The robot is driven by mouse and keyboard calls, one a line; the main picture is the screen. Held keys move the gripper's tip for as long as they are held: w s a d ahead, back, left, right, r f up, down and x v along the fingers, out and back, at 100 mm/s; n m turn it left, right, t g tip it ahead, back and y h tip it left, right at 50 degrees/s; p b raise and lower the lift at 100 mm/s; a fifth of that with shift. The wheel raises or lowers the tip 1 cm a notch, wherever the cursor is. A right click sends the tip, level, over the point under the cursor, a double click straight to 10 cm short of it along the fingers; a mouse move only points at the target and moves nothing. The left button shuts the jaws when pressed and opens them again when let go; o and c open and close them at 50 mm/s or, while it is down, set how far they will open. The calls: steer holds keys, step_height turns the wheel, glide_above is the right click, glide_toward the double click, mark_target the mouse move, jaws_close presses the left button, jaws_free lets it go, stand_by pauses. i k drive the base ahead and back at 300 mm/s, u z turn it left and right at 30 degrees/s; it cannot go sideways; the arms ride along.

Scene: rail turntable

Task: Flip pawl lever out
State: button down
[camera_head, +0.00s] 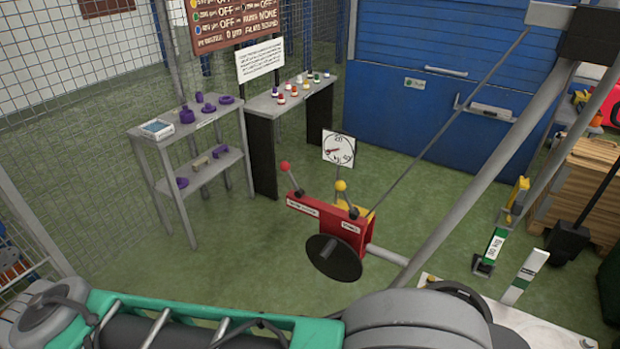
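A red winch housing (332,221) is in the middle of the view, with two small labels too small to read for certain. A lever with a red knob (285,166) stands up at its left end, leaning left. A lever with a yellow knob (341,186) stands near its right part. I cannot tell for certain which one is the pawl lever. A black disc (334,258) sits on the front of the housing, and a cable runs from it up to the right. My gripper is not in view; only my teal and grey arm links show along the bottom, apart from the levers.
A round dial (339,148) stands behind the housing. Grey shelves (170,158) with purple parts and a table (262,106) with small colored pieces stand at the left. A slanting grey boom (480,175) and wooden pallets (580,195) are at the right. Green floor is clear left of the housing.

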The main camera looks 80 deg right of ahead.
mark_target(340, 185)
steer(key=z, duration=0.65)
steer(key=i, duration=0.85)
steer(key=z, duration=0.85)
